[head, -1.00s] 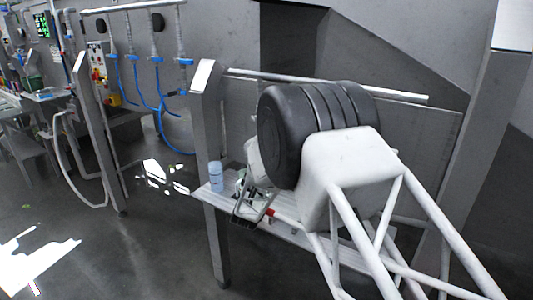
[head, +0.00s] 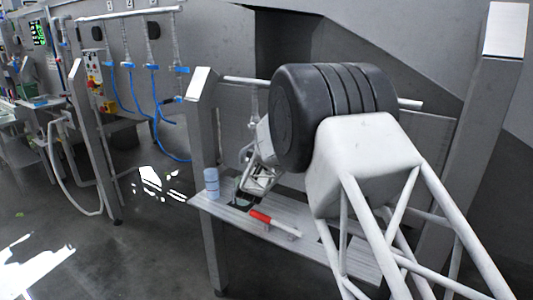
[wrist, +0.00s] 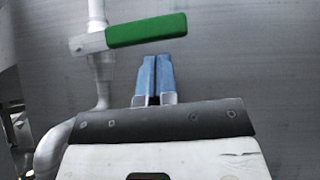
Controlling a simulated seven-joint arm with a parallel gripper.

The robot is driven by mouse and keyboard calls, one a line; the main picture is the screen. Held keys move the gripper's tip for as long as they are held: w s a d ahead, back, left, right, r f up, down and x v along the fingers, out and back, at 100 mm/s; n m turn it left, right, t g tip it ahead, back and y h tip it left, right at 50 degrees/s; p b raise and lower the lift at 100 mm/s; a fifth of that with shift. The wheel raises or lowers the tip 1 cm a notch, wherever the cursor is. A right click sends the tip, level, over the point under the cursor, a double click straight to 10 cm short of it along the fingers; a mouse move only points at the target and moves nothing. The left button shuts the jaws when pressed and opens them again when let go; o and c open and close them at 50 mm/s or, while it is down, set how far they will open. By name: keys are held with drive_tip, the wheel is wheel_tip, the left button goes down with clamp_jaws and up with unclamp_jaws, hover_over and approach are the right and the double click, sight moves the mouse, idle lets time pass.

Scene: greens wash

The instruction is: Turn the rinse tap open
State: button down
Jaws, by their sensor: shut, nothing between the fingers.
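The rinse tap's green lever (wrist: 146,30) shows in the wrist view. It lies nearly level and reaches right from the valve body (wrist: 88,43) on a pale upright pipe, across the pipe's line. My gripper (wrist: 155,62) is shut and empty, its blue fingertips side by side. In the picture the tips sit just below the right half of the lever; I cannot tell whether they touch it. In the head view my wrist (head: 262,172) is by the shelf and upright pipe, and my arm hides the lever and fingertips.
A metal shelf (head: 340,262) holds a pale blue cylinder (head: 211,183) at its left end and a red-handled tool (head: 262,217). A grey post (head: 203,130) stands left of my arm. A horizontal rail (head: 240,80) runs behind. Blue hoses (head: 154,95) hang farther left.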

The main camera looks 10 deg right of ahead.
drive_tip(key=shift+r, duration=0.65)
drive_tip(key=shift+r+n+t+y, duration=0.15)
drive_tip(key=shift+n+t+y, duration=0.15)
drive_tip(key=shift+y, duration=0.1)
drive_tip(key=shift+w+a+r+n+g+y, duration=0.55)
drive_tip(key=shift+r+n+y, duration=1.35)
drive_tip(key=shift+n+y, duration=1.4)
drive_tip(key=shift+w+a+r+n+g+y, duration=0.25)
drive_tip(key=shift+w+a+r+n+y, duration=0.55)
drive_tip(key=shift+r+n+y, duration=2.4)
drive_tip(key=shift+w+a+r+n+g+y, duration=0.55)
drive_tip(key=shift+n+y, duration=1.25)
drive_tip(key=shift+n, duration=3.1)
drive_tip(key=shift+w+a+r, duration=0.15)
drive_tip(key=shift+a, duration=0.05)
drive_tip(key=shift+d+t, duration=0.1)
drive_tip(key=shift+t, duration=0.15)
